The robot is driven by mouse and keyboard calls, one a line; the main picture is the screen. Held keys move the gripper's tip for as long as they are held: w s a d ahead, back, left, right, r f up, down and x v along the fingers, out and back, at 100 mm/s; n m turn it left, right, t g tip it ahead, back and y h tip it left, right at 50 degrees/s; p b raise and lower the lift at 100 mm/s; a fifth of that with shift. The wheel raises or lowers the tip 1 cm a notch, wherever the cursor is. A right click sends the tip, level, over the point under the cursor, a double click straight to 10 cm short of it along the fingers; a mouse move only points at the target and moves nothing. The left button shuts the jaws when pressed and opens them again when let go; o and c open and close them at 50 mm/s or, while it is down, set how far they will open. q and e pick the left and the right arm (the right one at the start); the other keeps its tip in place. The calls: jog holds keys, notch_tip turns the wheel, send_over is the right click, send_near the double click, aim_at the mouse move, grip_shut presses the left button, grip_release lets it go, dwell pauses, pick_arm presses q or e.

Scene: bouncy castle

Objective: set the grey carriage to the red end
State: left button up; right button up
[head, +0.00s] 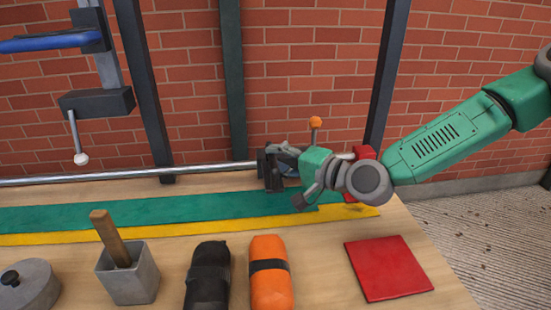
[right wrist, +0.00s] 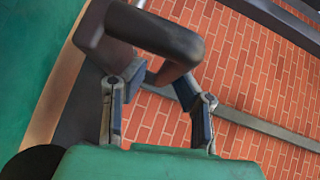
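In the head view my right gripper (head: 277,168) is at the rail, at the dark grey carriage (head: 268,166), partly hiding it. The red end block (head: 361,153) shows to the right, partly behind my right wrist. A lever with an orange ball (head: 316,122) rises between the carriage and the red block; its base is hidden. My left gripper is out of view.
A metal rail (head: 130,173) runs along the bench's back. In front lie green and yellow strips (head: 110,214), a grey cup with a wooden handle (head: 128,275), black (head: 207,278) and orange (head: 270,275) rolls, and a red square (head: 388,268). A clamp-like fixture (head: 97,102) stands at left.

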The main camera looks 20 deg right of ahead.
jog(key=shift+a, duration=0.1)
jog(key=shift+s, duration=0.4)
jog(key=v, duration=1.1)
jog(key=shift+d, duration=0.2)
jog(key=shift+d+f, duration=0.15)
jog(key=shift+d, duration=0.2)
